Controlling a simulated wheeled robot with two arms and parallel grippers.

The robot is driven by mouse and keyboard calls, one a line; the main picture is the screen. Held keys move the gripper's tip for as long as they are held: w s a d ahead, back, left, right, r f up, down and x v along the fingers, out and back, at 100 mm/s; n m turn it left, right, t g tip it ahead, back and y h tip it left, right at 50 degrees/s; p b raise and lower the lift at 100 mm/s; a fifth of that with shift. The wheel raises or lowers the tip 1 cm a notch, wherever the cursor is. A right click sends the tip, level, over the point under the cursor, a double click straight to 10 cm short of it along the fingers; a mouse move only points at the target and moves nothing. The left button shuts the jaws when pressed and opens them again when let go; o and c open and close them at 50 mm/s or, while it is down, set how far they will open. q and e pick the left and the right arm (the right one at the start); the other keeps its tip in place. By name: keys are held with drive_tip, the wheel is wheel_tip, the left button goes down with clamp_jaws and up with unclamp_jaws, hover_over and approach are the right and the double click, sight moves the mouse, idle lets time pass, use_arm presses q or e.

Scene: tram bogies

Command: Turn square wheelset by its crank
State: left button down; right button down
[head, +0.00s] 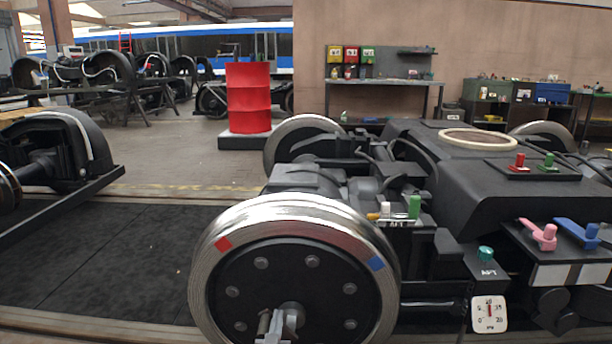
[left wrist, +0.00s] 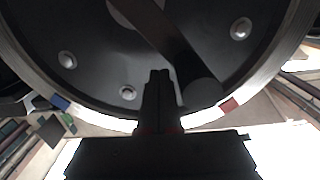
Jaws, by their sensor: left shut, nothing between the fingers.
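A large wheel (head: 245,272) with a bright metal rim, a dark bolted disc, and a red and a blue square mark stands at the front of the bogie. A grey crank (head: 290,318) sticks out at its hub, low in the head view and partly cut off by the frame edge. In the left wrist view the dark crank arm (left wrist: 172,45) runs from the hub down right to a round knob (left wrist: 201,93). My left gripper (left wrist: 160,76) is shut and empty, beside the knob with a small apparent gap. My right gripper is not in view.
The bogie frame (head: 400,150) is to the right, with pink (head: 540,235) and blue levers (head: 578,232), a green knob (head: 486,253) and a dial (head: 489,313). A red barrel (head: 248,98) stands behind. The dark floor (head: 120,240) at left is clear.

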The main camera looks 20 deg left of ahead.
sight(265, 324)
use_arm(q)
drive_tip(key=shift+a, duration=0.2)
idle(0.3)
drive_tip(key=shift+s+a+f, duration=0.3)
drive_tip(key=shift+a+f, duration=0.1)
drive_tip(key=shift+a, duration=0.35)
drive_tip(key=shift+s+a+f+b, duration=0.2)
drive_tip(key=shift+a+f+b, duration=0.3)
drive_tip(key=shift+a, duration=0.2)
idle(0.5)
drive_tip(key=shift+s+a+f+b, duration=0.15)
drive_tip(key=shift+a+f+b, duration=0.3)
drive_tip(key=shift+a+f, duration=0.2)
idle(0.8)
drive_tip(key=shift+s+a+f+b, duration=0.15)
drive_tip(key=shift+a+f+b, duration=0.2)
drive_tip(key=shift+f+b, duration=0.3)
drive_tip(key=shift+s+a+f+b, duration=0.1)
drive_tip(key=shift+a+f+b, duration=0.3)
drive_tip(key=shift+f, duration=0.4)
idle(0.8)
drive_tip(key=shift+d+r+p, duration=0.15)
drive_tip(key=shift+r+p, duration=0.15)
idle(0.4)
